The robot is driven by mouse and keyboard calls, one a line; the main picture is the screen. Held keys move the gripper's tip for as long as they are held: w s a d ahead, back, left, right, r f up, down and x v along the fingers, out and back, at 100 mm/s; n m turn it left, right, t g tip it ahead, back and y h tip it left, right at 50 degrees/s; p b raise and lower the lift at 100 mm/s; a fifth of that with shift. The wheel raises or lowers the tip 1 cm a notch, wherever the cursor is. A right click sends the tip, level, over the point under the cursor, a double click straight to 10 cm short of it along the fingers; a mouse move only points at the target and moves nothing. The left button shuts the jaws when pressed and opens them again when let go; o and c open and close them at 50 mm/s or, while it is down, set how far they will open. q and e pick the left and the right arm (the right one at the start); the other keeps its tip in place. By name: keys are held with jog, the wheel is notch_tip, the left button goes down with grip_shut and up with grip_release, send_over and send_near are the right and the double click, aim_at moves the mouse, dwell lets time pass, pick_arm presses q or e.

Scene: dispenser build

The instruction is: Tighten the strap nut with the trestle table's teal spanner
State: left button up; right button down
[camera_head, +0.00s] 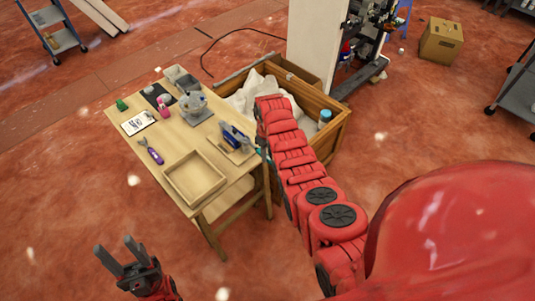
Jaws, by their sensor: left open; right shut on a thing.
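The trestle table (172,143) is pale wood and stands left of centre. My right arm reaches forward over its right edge. My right gripper (262,143) is almost wholly hidden behind that arm; only a dark bit shows at the table's right edge. A small teal bit (258,151) shows beside it, seemingly the teal spanner in its jaws; most of it is hidden. My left gripper (113,246) is open and empty at the lower left, over the floor and apart from the table. I cannot make out the strap nut.
The table holds an empty wooden tray (194,182), a purple-handled tool (152,152), a white card (138,122), a grey device (194,106) and a blue tool (235,137). A wooden crate (338,130) with white sheeting stands behind, near a white post (314,40).

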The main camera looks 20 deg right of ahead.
jog(key=shift+f, duration=0.35)
jog(key=shift+a, duration=0.1)
dwell(0.3)
jog(key=shift+s+a+m+p, duration=0.15)
jog(key=shift+a+m+p, duration=0.05)
jog(key=shift+a+m, duration=0.4)
jog(key=shift+s+a+m+p, duration=0.15)
jog(key=shift+a+m+p, duration=0.05)
jog(key=shift+a+m, duration=0.35)
jog(key=shift+a+m, duration=1.15)
jog(key=shift+a, duration=0.2)
